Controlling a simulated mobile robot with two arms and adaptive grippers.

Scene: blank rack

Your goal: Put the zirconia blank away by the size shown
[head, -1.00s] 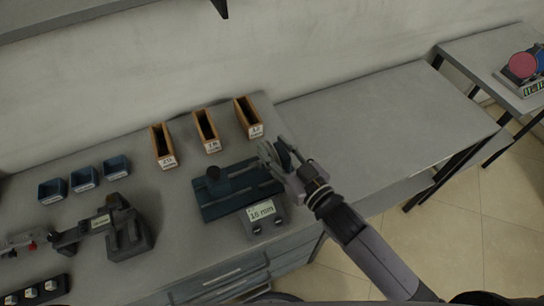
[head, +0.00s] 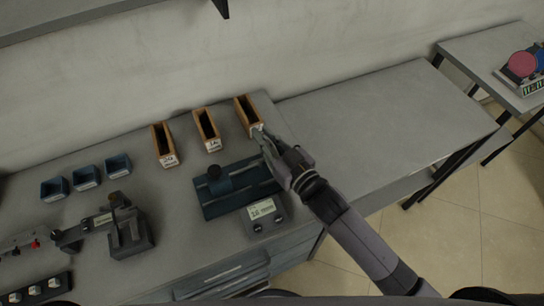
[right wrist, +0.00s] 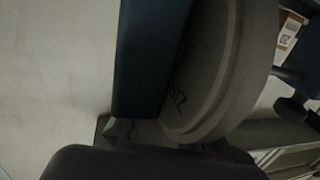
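The zirconia blank is a pale grey disc (right wrist: 225,70) with dark marking on its face, large and close in the right wrist view. My right gripper (head: 262,139) appears shut on its edge, beside the right end of the blue gauge plate (head: 216,207). In the head view the blank is mostly hidden by the gripper. The gauge's display (head: 261,209) is lit; it looks like 16, but the digits are small. Three narrow wooden slots stand behind: left (head: 156,137), middle (head: 201,126), right (head: 240,109). Their labels look like 20, 16 and 12. My left gripper is out of view.
Several small blue bins (head: 53,197) and a dark instrument (head: 140,240) stand on the left of the bench. The grey table (head: 390,120) to the right is clear. A far table (head: 470,55) holds a stand with coloured discs (head: 522,64).

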